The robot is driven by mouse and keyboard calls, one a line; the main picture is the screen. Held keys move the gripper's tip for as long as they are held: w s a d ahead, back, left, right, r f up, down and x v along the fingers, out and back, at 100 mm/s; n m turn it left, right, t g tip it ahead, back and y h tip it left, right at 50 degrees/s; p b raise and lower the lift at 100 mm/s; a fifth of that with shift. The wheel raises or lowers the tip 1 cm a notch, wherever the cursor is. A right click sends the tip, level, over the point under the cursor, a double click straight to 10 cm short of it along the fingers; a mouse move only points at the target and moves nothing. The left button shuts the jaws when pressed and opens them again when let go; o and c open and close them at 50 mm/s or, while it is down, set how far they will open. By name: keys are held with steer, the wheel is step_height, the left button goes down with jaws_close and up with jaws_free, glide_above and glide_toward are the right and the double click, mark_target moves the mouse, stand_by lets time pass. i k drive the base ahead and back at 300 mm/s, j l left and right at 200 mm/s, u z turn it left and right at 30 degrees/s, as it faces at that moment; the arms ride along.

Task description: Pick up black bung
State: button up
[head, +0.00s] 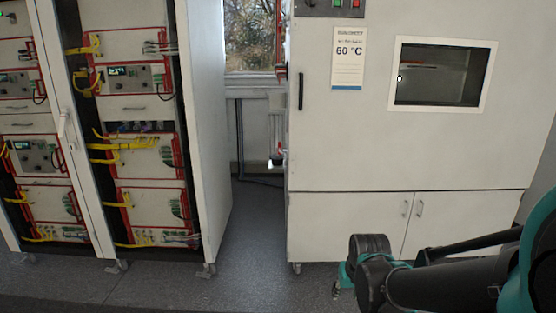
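I cannot make out a black bung anywhere in the head view. My arm reaches in from the lower right corner, in front of the lower doors of the large white chamber (350,150). My gripper (337,291) shows only in small part, below the dark wrist joint at the bottom of the picture. Its fingers are too small and too covered by my arm to tell whether they are open or shut, or whether they hold anything.
The chamber has a dark window (440,75) and a "60 °C" sign (348,58). A cabinet (205,130) with red-edged units and yellow cables stands on the left. Grey floor (250,225) is clear between them, towards a window (250,37).

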mark_target(277, 160)
steer(key=i+j+u, duration=0.1)
steer(key=i+j, duration=0.55)
steer(key=i, duration=0.2)
steer(key=j+u, duration=0.05)
